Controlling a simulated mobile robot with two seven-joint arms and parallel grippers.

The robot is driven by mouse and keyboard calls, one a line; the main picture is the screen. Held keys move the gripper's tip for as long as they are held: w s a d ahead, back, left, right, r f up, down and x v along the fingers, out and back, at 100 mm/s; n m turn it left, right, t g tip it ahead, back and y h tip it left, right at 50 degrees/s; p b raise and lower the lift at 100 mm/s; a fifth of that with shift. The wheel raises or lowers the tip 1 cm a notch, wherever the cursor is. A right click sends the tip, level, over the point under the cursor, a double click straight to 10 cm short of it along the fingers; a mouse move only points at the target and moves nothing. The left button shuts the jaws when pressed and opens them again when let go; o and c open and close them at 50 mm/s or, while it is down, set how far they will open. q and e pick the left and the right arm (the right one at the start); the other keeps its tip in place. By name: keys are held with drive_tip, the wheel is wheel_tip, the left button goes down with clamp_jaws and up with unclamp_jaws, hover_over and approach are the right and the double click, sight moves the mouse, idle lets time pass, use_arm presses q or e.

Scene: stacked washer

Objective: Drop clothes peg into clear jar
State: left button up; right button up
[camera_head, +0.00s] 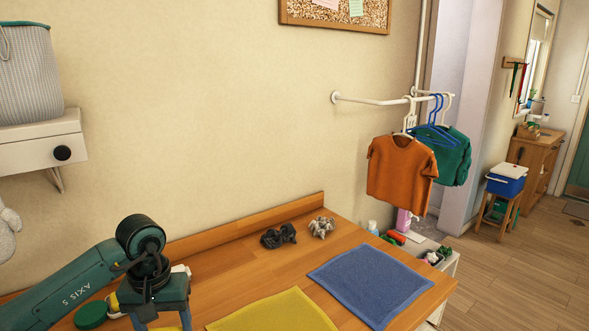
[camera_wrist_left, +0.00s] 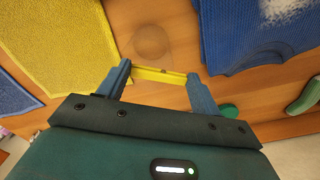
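In the left wrist view, my left gripper (camera_wrist_left: 160,77) has a yellow clothes peg (camera_wrist_left: 158,75) spanning between its blue fingertips. A faint, see-through round shape, apparently the clear jar (camera_wrist_left: 152,42), stands on the wooden table just beyond the peg. The peg appears apart from it, but its height over the jar is hard to tell. In the head view, my left gripper (camera_head: 158,318) points down over the table's near left part, its fingertips cut off by the lower edge. I cannot make out the jar there. My right gripper is in neither view.
A green round lid (camera_head: 90,315) lies left of the gripper. A yellow cloth (camera_head: 272,313) and a blue cloth (camera_head: 370,283) lie on the wooden table (camera_head: 215,277). Dark (camera_head: 279,236) and grey (camera_head: 322,227) crumpled items sit near the back. Shirts hang beyond the table.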

use_arm(q)
drive_tip(key=o, duration=0.5)
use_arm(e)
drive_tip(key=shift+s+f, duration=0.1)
use_arm(q)
drive_tip(key=shift+r, duration=0.55)
wheel_tip(320, 180, up, 12)
drive_tip(key=b, duration=0.1)
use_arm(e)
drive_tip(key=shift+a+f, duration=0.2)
